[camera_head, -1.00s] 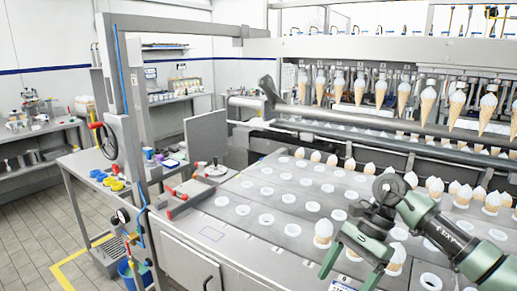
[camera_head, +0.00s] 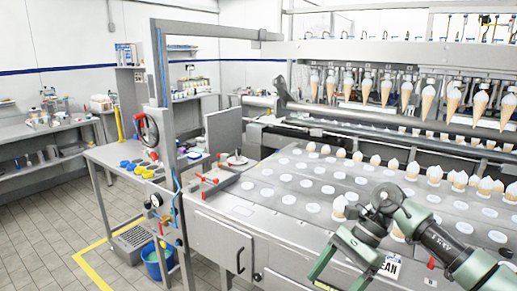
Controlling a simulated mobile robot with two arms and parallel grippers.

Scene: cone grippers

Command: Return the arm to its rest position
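My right arm comes in from the right edge, and its green gripper (camera_head: 338,272) hangs over the front part of the metal cone table (camera_head: 235,208). Its fingers are spread apart with nothing seen between them; the tips run close to the bottom edge of the picture. An ice cream cone (camera_head: 339,206) stands in a hole just left of the wrist. Another cone (camera_head: 398,231) is partly hidden behind the arm. My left gripper is not in view.
A row of hanging cones (camera_head: 427,101) lines the machine at the back. A side bench (camera_head: 115,155) with yellow and blue cups and a blue bucket (camera_head: 158,262) are at left. A grey post (camera_head: 165,100) rises beside the table. The tiled floor at left is clear.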

